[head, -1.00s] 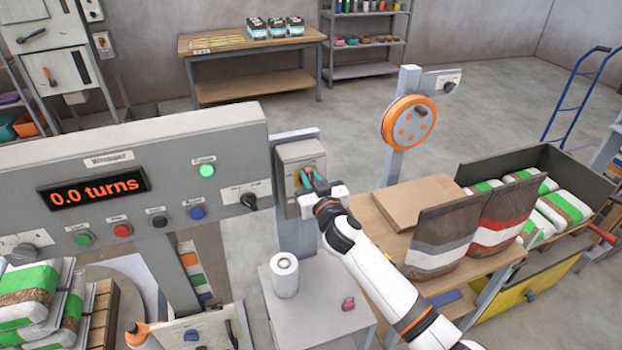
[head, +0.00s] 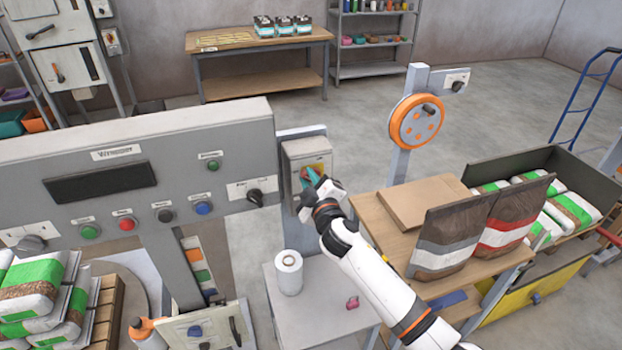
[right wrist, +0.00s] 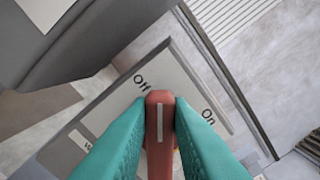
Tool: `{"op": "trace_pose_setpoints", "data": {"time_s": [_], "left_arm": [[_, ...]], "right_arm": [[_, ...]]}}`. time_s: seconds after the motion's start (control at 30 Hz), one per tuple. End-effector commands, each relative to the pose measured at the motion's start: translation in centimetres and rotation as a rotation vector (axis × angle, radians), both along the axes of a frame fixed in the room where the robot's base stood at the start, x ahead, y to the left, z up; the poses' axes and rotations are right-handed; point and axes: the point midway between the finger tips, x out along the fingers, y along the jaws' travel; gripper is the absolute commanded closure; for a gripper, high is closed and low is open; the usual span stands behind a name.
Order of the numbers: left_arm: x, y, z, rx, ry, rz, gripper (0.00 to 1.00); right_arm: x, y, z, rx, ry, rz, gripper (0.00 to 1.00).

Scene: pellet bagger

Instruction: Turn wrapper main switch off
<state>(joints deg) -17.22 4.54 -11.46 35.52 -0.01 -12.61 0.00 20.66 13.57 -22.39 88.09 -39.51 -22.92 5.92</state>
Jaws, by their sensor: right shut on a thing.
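The wrapper main switch is a grey box (head: 295,152) beside the right end of the wrapper panel (head: 222,140), with a yellow plate on its front. My right gripper (head: 311,181) is at its front. In the right wrist view, the teal fingers of my right gripper (right wrist: 160,112) are shut on the red switch handle (right wrist: 159,125). The handle's tip lies by the "Off" label, with "On" away to the right. The panel's display (head: 100,183) is dark, and its upper green lamp (head: 213,165) is unlit. My left gripper is not in view.
A white roll (head: 288,272) and a small pink object (head: 352,303) stand on a grey stand below my right arm. A wooden table with two bags (head: 450,235) is to the right. Stacked green-and-white bags (head: 35,285) are at the left. Open floor lies behind.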

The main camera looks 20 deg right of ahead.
Motion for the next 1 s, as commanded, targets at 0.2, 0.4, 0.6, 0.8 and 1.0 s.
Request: {"op": "trace_pose_setpoints", "data": {"time_s": [0.2, 0.4, 0.6, 0.8, 1.0], "left_arm": [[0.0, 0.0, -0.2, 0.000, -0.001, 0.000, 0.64], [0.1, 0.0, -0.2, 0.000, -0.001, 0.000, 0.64], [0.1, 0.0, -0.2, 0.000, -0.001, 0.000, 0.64], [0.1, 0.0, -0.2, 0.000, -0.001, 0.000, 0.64], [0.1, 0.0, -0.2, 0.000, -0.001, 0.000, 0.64]], "right_arm": [[-0.1, 0.0, -1.4, -0.209, 0.012, -0.007, 1.00], [-0.1, 0.1, -1.7, -0.386, 0.006, -0.007, 1.00], [-0.1, 0.1, -2.0, -0.528, 0.000, -0.007, 1.00], [-0.1, 0.1, -2.1, -0.623, -0.003, -0.008, 1.00], [-0.1, 0.0, -2.1, -0.674, -0.007, -0.009, 1.00]]}}
